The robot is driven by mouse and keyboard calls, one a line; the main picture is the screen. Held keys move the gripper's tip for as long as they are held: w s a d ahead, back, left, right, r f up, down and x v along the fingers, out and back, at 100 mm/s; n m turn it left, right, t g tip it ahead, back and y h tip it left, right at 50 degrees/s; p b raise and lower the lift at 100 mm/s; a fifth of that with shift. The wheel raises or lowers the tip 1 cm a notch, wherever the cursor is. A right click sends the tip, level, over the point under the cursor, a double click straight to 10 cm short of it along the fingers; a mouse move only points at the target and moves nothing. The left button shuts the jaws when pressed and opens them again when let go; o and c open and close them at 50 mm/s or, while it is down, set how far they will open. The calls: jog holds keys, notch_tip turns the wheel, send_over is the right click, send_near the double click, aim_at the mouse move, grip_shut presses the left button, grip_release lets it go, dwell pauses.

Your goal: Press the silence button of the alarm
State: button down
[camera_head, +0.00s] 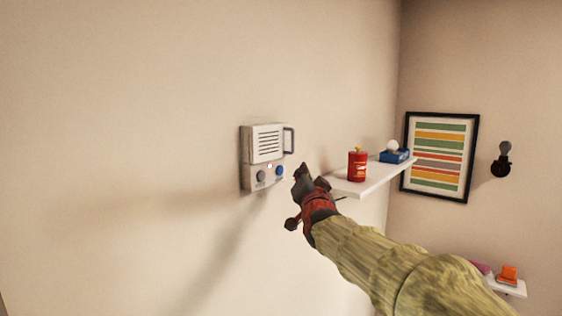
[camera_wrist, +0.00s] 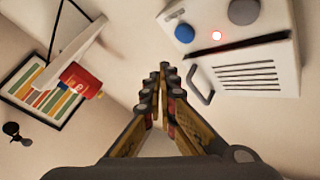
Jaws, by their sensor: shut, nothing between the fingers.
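The alarm (camera_head: 264,157) is a white box with a slotted grille, mounted on the wall, with a grey handle on its right side. Its lower panel has a dark grey knob or button (camera_head: 261,176) on the left and a blue button (camera_head: 279,171) on the right. My gripper (camera_head: 303,171) is shut and empty, just right of the blue button in the head view. The wrist view shows its fingertips (camera_wrist: 164,70) below the blue button, apart from it.
A white shelf (camera_head: 372,180) right of the alarm holds a red can (camera_head: 357,166) and a blue box (camera_head: 395,156) with a white ball. A striped framed picture (camera_head: 438,157) and a wall lamp (camera_head: 502,160) are farther right. The wall left of the alarm is bare.

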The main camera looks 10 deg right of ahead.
aim_at(285, 163)
jog(key=w+a, duration=0.1)
jog(key=w+a+p, duration=0.1)
jog(key=w, duration=0.1)
jog(key=shift+a, duration=0.1)
dwell(1.5)
jog(key=shift+w+a, duration=0.25)
jog(key=shift+w, duration=0.1)
jog(key=shift+w+a+p, duration=0.3)
jog(key=shift+w+p, duration=0.05)
jog(key=shift+w, duration=0.05)
dwell(1.0)
jog(key=shift+s+d+b, duration=0.6)
jog(key=shift+s+b, duration=0.15)
jog(key=shift+b, duration=0.25)
